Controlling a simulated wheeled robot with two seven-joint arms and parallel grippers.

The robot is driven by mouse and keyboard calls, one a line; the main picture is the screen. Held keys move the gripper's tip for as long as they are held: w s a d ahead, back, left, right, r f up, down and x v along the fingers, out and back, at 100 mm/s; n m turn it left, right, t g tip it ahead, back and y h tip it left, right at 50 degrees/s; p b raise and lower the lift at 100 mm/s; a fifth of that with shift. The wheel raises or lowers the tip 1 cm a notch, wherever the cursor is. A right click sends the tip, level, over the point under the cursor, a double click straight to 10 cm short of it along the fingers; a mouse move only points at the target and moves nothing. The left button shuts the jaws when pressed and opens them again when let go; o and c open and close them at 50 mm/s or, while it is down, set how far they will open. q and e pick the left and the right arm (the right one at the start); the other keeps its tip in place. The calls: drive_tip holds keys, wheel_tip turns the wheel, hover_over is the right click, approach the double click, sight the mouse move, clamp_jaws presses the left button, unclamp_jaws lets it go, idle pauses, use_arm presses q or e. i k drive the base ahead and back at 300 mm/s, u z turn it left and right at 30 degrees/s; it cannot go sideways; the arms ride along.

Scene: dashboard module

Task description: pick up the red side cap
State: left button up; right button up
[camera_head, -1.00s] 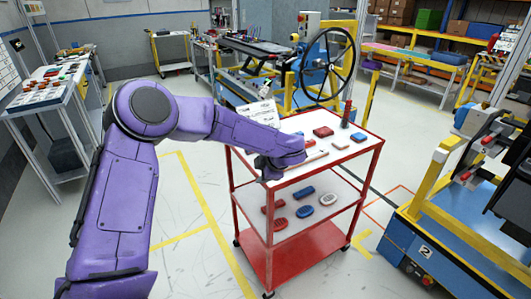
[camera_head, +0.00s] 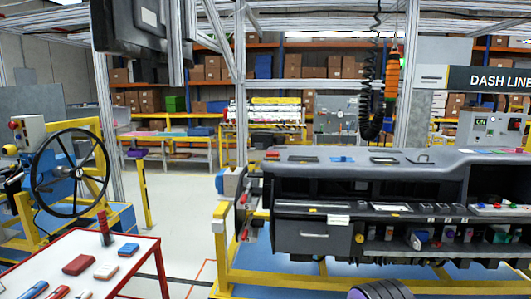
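Several small parts lie on the white top of the red-framed cart (camera_head: 130,266) at the lower left. A flat red block (camera_head: 79,264) lies there, with a red bar (camera_head: 58,292) partly cut off at the bottom edge. I cannot tell which red part is the red side cap. Neither of my grippers shows in this view. Only a rounded purple part of my own arm shows at the bottom edge.
A blue block (camera_head: 128,249), a blue bar (camera_head: 34,290) and an upright red-topped tool (camera_head: 104,228) share the cart top. The dashboard module (camera_head: 370,190) on its yellow frame fills the right. A black steering wheel (camera_head: 70,172) stands at left. Some floor between is clear.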

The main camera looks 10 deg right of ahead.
sight(271, 154)
drive_tip(key=i, duration=1.95)
drive_tip(key=z, duration=1.35)
